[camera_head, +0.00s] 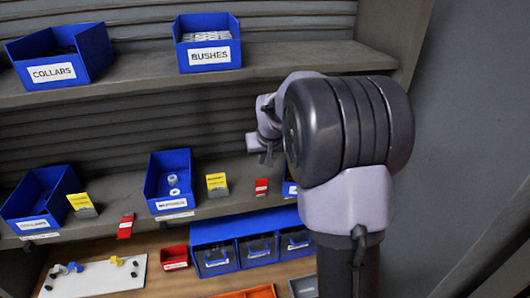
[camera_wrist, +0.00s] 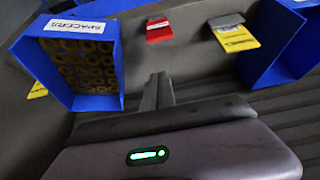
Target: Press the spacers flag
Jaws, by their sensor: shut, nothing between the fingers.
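The spacers bin (camera_wrist: 118,75) is blue, with rows of tan ring-shaped parts, on the left of the wrist view. In the head view only a sliver of a blue bin (camera_head: 289,188) shows beside my arm. A red flag (camera_wrist: 159,30) is beside it; in the head view it is the small red tag (camera_head: 262,186) on the shelf edge. A yellow flag (camera_wrist: 38,90) is on the bin's other side. I cannot read which flag is for spacers. My gripper (camera_wrist: 158,90) is shut and empty, near the bin and apart from the flags; it also shows in the head view (camera_head: 262,148).
Another yellow flag (camera_head: 217,184) stands by a blue bin (camera_head: 153,185) on the same shelf. A red tag (camera_head: 125,226) hangs further left. The collars bin (camera_head: 95,50) and bushes bin (camera_head: 229,50) stand on the upper shelf. A blue divided tray (camera_head: 205,235) is below.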

